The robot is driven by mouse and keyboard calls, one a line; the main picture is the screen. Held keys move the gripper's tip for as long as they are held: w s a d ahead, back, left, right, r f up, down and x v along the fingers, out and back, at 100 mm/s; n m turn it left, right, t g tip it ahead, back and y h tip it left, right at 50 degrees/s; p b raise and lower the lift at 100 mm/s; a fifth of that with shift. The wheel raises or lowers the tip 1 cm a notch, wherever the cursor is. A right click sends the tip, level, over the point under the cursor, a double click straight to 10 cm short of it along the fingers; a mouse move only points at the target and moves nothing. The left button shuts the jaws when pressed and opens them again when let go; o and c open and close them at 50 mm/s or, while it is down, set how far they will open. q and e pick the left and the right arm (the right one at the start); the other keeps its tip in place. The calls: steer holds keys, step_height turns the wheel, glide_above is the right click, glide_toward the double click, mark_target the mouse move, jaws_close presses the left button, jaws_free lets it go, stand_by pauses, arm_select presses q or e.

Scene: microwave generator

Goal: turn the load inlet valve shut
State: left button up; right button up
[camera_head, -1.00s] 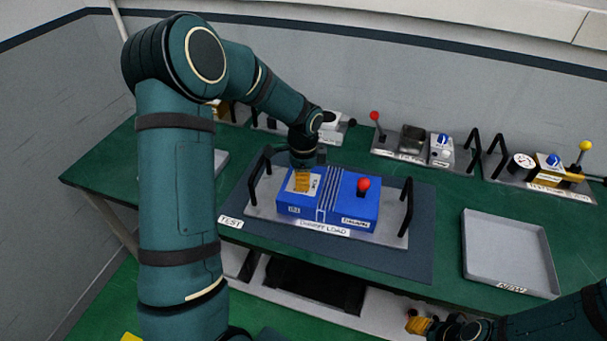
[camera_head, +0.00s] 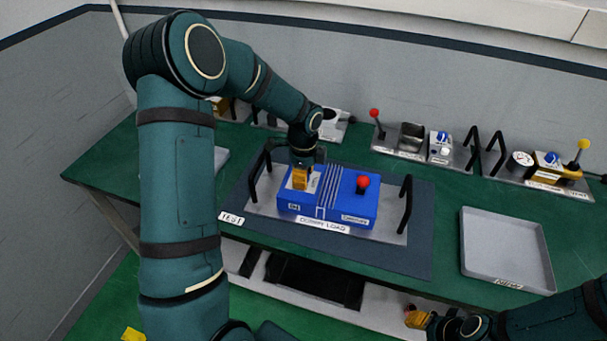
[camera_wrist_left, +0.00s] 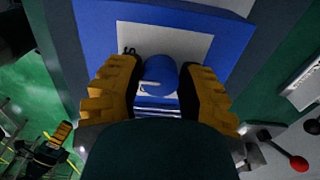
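The blue load box (camera_head: 357,206) sits on a metal plate labelled DUMMY LOAD. Its blue round valve knob (camera_wrist_left: 160,78), with a white mark, stands on a pale panel in the left wrist view. My left gripper (camera_head: 299,180) points down over the box's left part and hides the knob in the head view.
A red-topped lever (camera_head: 363,183) rises from the box's right part. Black handles (camera_head: 405,207) stand at both ends of the plate. An empty grey tray (camera_head: 508,250) lies to the right. Other devices with levers and knobs line the wall (camera_head: 440,150).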

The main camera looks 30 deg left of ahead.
arm_select(q)
steer(key=o, duration=0.3)
step_height(320, 180, up, 12)
stand_by(0.6)
stand_by(0.4)
